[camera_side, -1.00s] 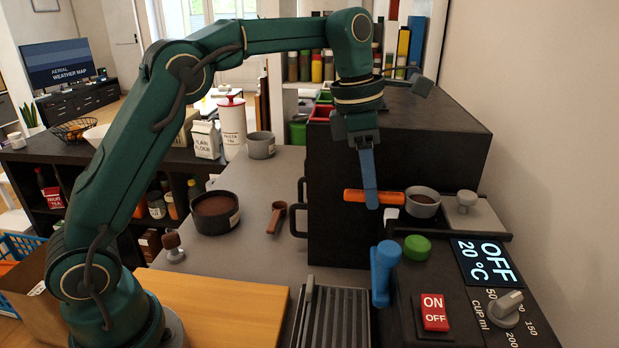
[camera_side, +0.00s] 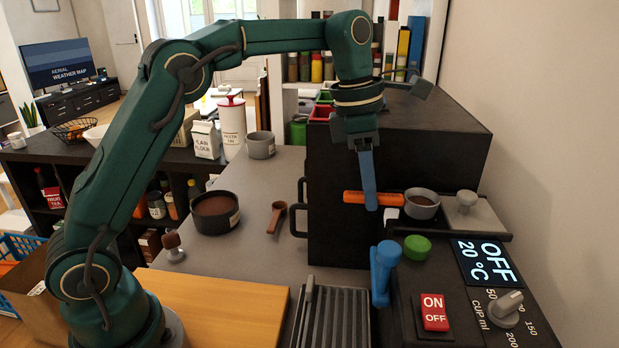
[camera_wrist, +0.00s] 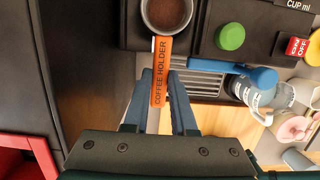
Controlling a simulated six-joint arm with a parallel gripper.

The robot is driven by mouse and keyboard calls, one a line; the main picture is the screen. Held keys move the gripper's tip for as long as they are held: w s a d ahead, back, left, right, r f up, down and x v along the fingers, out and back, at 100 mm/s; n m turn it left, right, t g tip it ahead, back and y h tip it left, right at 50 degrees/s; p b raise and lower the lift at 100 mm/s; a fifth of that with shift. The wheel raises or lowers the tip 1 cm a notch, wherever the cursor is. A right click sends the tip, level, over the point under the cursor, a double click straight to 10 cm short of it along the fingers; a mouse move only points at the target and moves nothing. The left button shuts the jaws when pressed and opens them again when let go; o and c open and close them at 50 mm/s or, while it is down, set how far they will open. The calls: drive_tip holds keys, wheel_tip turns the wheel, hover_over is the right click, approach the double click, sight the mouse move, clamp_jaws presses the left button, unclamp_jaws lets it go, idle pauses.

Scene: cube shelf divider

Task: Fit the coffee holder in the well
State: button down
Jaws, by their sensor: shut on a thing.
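The coffee holder has an orange handle (camera_side: 372,198) and a grey round cup (camera_side: 422,205) filled with brown grounds. My gripper (camera_side: 369,200) is shut on the orange handle from above, and the cup points right. In the wrist view the handle (camera_wrist: 160,75), lettered "COFFEE HOLDER", lies between the two blue fingers (camera_wrist: 159,88), with the cup (camera_wrist: 168,14) at the top edge. The cup is over or at the dark ledge (camera_side: 455,226) on the machine's front, beside a grey block with a knob (camera_side: 467,201). The well itself is not clearly seen; the cup hides what lies beneath it.
The big dark machine body (camera_side: 420,130) stands behind the holder. A blue lever (camera_side: 384,270), a green button (camera_side: 417,247) and a red ON/OFF switch (camera_side: 434,312) are close in front. A tub of grounds (camera_side: 215,212) and a brown scoop (camera_side: 277,217) sit on the grey counter at left.

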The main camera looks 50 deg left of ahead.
drive_tip(key=shift+f, duration=1.95)
drive_tip(key=c, duration=0.7)
unclamp_jaws()
drive_tip(key=shift+o, duration=0.2)
drive_tip(key=shift+r, duration=2.5)
